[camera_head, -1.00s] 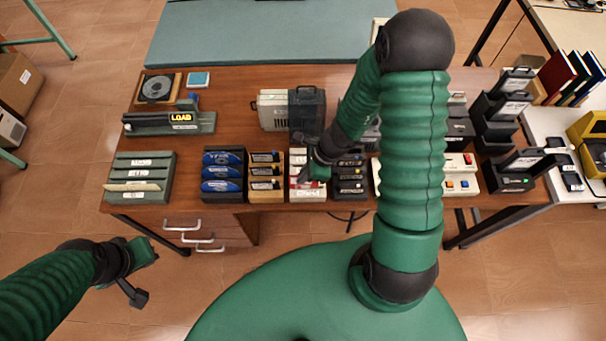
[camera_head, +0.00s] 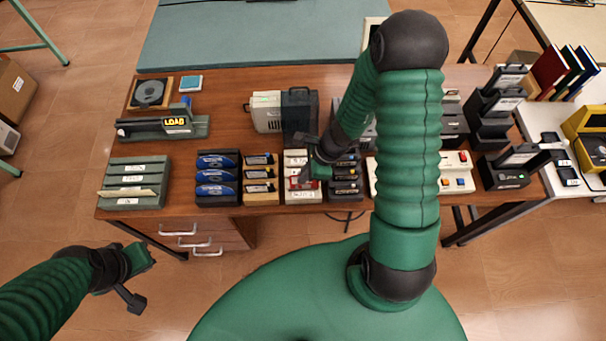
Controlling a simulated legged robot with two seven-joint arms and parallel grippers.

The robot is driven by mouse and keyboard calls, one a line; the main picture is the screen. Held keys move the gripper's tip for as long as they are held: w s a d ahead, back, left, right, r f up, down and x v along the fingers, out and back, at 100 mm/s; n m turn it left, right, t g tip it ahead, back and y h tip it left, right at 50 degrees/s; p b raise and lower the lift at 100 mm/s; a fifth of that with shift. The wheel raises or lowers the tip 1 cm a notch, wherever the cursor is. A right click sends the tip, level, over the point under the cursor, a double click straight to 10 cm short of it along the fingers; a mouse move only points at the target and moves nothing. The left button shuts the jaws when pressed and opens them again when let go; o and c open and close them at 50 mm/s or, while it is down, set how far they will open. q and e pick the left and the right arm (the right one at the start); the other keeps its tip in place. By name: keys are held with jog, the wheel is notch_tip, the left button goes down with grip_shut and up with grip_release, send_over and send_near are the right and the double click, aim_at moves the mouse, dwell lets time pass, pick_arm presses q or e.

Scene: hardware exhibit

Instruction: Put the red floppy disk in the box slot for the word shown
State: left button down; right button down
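The LOAD sign (camera_head: 176,122) shows yellow letters on a dark plate at the back left of the desk. A grey-green slotted box (camera_head: 118,196) with several white-labelled slots stands at the desk's front left. A pale card shows in its lower part; the label words are too small to read. Red shows in the white rack (camera_head: 303,196), likely the red floppy disk (camera_head: 300,184), partly hidden by my gripper. My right gripper (camera_head: 311,174) is over this rack; whether its fingers grip anything is unclear. My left gripper (camera_head: 140,279) is open and empty, off the desk's front left.
Racks of blue disks (camera_head: 217,190) and a tan rack (camera_head: 261,197) stand between the slotted box and the white rack. A dark rack (camera_head: 345,187) stands right of it. Beige and dark cases (camera_head: 266,112) are behind. Bare desk shows left of these cases.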

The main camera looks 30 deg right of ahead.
jog(key=shift+d+f, duration=0.1)
jog(key=shift+f, duration=0.05)
jog(key=shift+f+b, duration=0.2)
jog(key=shift+b, duration=0.1)
jog(key=c, duration=1.6)
grip_release()
jog(key=shift+r, duration=0.1)
jog(key=shift+r+p, duration=0.25)
jog(key=shift+p, duration=0.05)
notch_tip(320, 180, up, 8)
jog(key=p, duration=0.7)
jog(key=shift+f, duration=0.3)
